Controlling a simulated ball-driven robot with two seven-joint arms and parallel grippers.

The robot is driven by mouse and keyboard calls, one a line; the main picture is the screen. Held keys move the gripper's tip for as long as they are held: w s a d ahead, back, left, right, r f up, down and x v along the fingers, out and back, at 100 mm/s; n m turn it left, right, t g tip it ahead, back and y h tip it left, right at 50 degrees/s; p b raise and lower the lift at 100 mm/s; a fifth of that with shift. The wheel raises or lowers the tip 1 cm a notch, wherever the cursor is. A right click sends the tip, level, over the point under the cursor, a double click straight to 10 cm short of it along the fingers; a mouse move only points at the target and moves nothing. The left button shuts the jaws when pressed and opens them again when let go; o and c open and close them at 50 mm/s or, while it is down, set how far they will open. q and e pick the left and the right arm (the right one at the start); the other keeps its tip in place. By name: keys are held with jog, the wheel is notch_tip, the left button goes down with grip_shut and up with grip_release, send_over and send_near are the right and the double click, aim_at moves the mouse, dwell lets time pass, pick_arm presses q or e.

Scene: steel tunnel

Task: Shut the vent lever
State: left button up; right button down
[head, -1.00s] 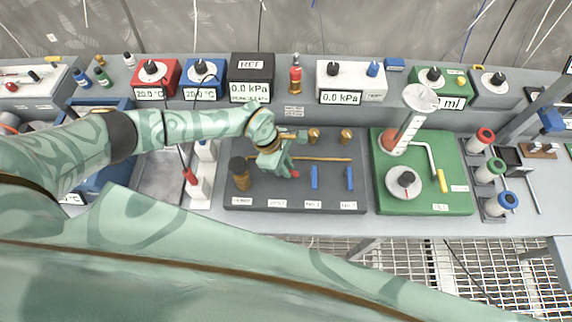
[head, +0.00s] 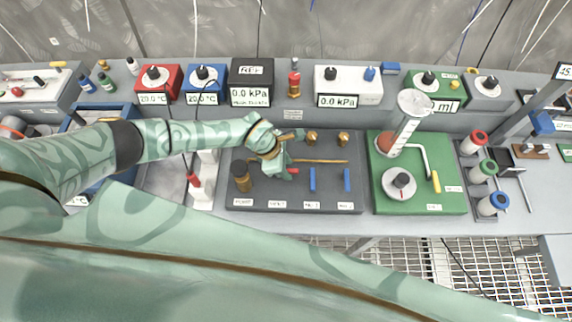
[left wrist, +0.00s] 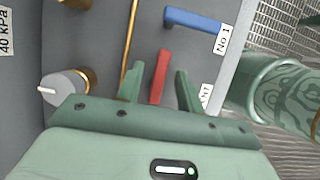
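The vent lever is a red handle (head: 294,171) on the dark valve panel (head: 262,200). It lies along the brass pipe, crosswise to the two blue levers. In the left wrist view the red lever (left wrist: 162,75) shows between my left gripper's (left wrist: 160,72) two fingers, with a gap on each side. The fingers are apart and not closed on it. In the head view my left gripper (head: 284,170) hides part of the lever and pipe. The vent label is partly covered by a finger in the wrist view. My right gripper is not seen.
Blue levers (head: 312,180) and (head: 347,180) stand to the right on the same panel. A brass fitting with a dark knob (head: 241,176) is at its left.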

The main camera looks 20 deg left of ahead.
pick_arm(q)
jog(key=shift+r, duration=0.1)
jog(key=shift+a+r, duration=0.1)
jog(key=shift+r, duration=0.2)
jog(key=p+v, duration=0.2)
jog(key=v, duration=1.3)
jog(key=shift+r, duration=0.2)
jog(key=shift+a, duration=0.1)
